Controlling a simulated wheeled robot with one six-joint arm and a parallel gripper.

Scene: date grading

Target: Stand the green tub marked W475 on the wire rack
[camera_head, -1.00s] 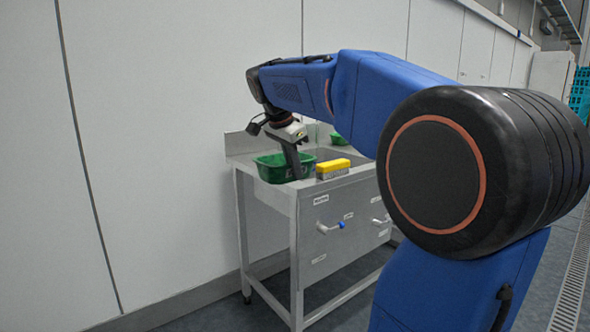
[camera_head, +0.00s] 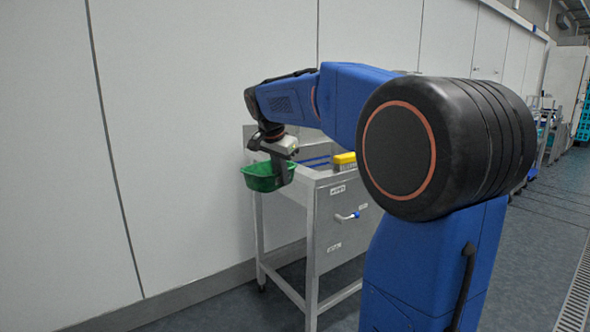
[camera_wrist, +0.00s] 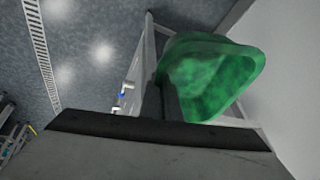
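A green tub (camera_head: 262,183) hangs at my gripper (camera_head: 281,170), beside the left end of the steel sink stand and off its top. My gripper is shut on the tub's near right wall. The wrist view also shows the tub (camera_wrist: 222,88), roughly upright, with my dark fingers (camera_wrist: 162,98) at its wall. The tub looks empty of solid items, but its inside is only partly seen. I cannot read any mark on it. I cannot make out a wire rack in either view.
The steel sink stand (camera_head: 325,220) has a blue-handled tap on its front and a yellow block (camera_head: 344,158) on top. A pale panelled wall (camera_head: 200,120) stands close behind. Open floor (camera_head: 560,200) and distant equipment lie to the right.

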